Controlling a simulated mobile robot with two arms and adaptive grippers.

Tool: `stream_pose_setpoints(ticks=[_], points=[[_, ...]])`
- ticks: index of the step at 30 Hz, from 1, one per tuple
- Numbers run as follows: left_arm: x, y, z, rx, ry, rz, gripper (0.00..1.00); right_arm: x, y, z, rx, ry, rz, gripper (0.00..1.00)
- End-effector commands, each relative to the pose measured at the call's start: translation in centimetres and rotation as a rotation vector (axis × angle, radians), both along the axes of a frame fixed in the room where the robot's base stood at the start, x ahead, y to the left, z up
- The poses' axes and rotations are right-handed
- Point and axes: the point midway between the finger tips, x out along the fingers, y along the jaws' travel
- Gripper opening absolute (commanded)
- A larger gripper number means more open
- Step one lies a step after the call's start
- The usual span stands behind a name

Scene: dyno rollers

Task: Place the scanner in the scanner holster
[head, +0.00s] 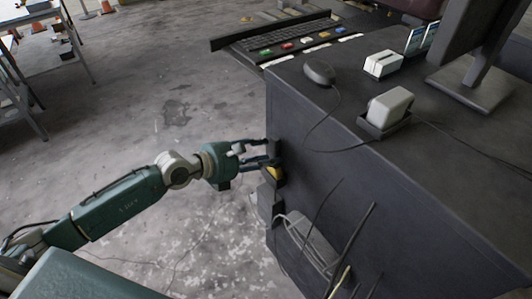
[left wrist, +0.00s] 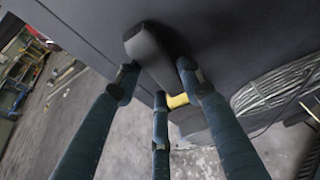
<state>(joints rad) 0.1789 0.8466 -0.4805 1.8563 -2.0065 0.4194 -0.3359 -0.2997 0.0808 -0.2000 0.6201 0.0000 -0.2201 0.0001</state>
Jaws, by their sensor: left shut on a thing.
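The scanner is dark grey with a yellow part; its dark body (head: 274,148) shows beside the side panel of the dark counter. In the left wrist view the scanner (left wrist: 150,47) stands between the fingers, with the yellow part low. My left gripper (head: 266,160) is shut on the scanner; its three fingers also show in the left wrist view (left wrist: 158,80). A dark grey holder, which looks like the holster (head: 265,203), is on the counter's side just below the scanner. Whether the scanner touches it is hidden. My right gripper is not in view.
The dark counter (head: 345,190) fills the right, with a mouse (head: 319,73), a white device (head: 390,107) and a monitor stand (head: 470,85) on top. Coiled cable (head: 305,240) hangs on its side. The floor to the left is open.

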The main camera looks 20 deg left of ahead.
Motion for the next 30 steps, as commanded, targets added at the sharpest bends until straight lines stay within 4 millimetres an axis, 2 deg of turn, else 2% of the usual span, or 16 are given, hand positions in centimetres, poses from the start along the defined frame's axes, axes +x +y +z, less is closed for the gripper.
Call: stream_pose_setpoints(ticks=[2, 3, 6, 17, 20, 30], points=[[0.1, 0.0, -0.2, -0.002, -0.002, 0.0, 0.0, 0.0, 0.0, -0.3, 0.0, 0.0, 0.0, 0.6], [0.0, 0.0, -0.3, -0.001, -0.001, 0.0, 0.42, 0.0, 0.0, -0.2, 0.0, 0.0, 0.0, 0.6], [0.0, 0.0, -0.2, 0.0, 0.0, 0.0, 0.57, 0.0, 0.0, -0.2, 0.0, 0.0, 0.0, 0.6], [-0.2, 0.2, 0.1, 0.002, 0.0, 0.001, 0.57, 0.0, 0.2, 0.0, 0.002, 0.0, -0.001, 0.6], [-1.2, 1.0, 0.4, 0.003, 0.002, 0.001, 0.57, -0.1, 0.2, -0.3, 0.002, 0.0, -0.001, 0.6], [-6.6, 5.1, 2.9, 0.008, 0.005, -0.002, 0.57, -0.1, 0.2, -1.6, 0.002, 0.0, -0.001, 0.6]])
